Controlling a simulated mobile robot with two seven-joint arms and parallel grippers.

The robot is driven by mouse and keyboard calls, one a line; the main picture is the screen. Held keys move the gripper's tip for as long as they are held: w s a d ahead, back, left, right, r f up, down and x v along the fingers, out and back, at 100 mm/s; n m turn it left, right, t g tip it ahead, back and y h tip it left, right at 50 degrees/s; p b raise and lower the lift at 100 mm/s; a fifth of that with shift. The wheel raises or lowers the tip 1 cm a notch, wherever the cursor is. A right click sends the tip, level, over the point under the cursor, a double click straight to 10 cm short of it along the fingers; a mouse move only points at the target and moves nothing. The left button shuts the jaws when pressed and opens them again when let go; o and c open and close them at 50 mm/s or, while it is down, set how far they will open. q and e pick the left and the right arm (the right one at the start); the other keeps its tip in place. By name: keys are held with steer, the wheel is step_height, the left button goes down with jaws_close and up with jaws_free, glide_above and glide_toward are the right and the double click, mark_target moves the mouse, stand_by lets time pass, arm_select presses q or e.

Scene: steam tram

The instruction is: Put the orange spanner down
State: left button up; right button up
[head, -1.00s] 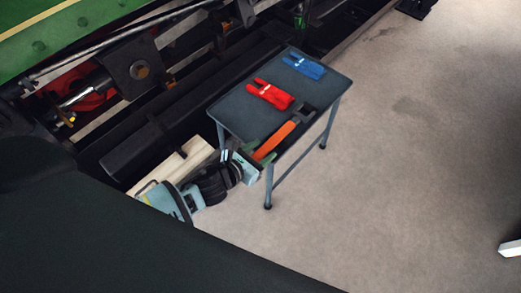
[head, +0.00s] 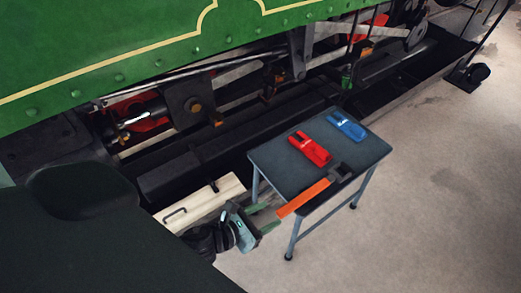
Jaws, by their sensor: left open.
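The orange spanner (head: 306,197) lies on the small dark table (head: 283,160), along its near left part. Its dark jaw end (head: 341,172) is toward the right, and the tip of its orange handle reaches a little past the table's edge. My left gripper (head: 272,214) is just left of the handle end. Its two greenish fingers are spread, with nothing held between them, and it looks apart from the spanner. My right gripper is not in view.
A red item (head: 311,148) and a blue item (head: 346,126) lie farther back on the table. A pale wooden box (head: 200,203) with a dark handle stands beside my left gripper. The green tram (head: 130,50) and its running gear fill the back.

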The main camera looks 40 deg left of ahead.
arm_select(q)
steer(key=shift+s+a+r, duration=0.2)
steer(key=shift+s+r, duration=0.05)
steer(key=shift+s, duration=0.35)
steer(key=s+f+m+g+y, duration=0.1)
steer(key=s+f+m+g, duration=0.2)
steer(key=s+m, duration=1.2)
steer(key=s+f+m+g+y, duration=0.2)
steer(key=s+f+m+g, duration=0.2)
steer(key=s+m, duration=1.2)
steer(key=a+m, duration=0.1)
steer(key=m, duration=0.2)
steer(key=shift+s+f, duration=0.15)
steer(key=shift+f, duration=0.15)
